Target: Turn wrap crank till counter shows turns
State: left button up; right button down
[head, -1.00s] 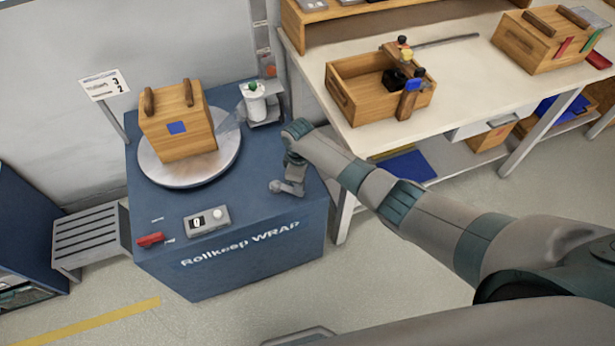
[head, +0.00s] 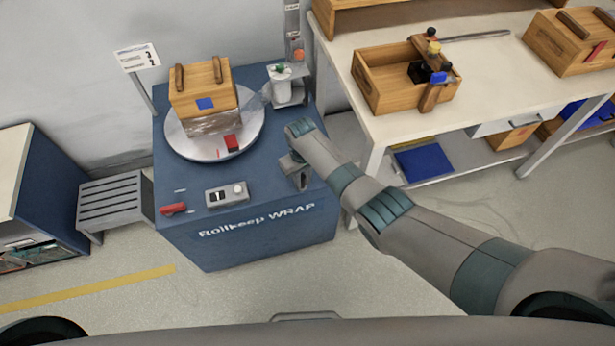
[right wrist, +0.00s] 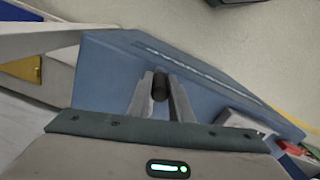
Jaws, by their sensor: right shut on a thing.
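The blue wrap machine (head: 265,240) has a round turntable (head: 180,148) on top. A wooden box (head: 203,88) with two handles and a blue square stands on it, clear film around its lower part. The counter (head: 217,196) on the front panel appears to show 1. My right gripper (head: 301,184) is at the machine's right side, small and partly hidden by its wrist. In the right wrist view its fingers are shut on the dark crank knob (right wrist: 160,86). The rest of the crank is hidden. My left gripper is out of view.
A film roll post (head: 283,86) stands behind the turntable. A sign (head: 138,57) is at the back left; its digits are small. A red switch (head: 173,209) is at the front left. The workbench (head: 480,85) with an open wooden box (head: 375,95) lies right of my arm.

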jog(key=shift+a, duration=0.15)
dwell(0.3)
jog(key=c, duration=1.6)
grip_release()
jog(key=shift+w, duration=0.1)
jog(key=shift+r, duration=0.15)
jog(key=shift+r, duration=0.4)
notch_tip(320, 180, up, 16)
jog(key=shift+r+b, duration=0.15)
jog(key=shift+b, duration=0.4)
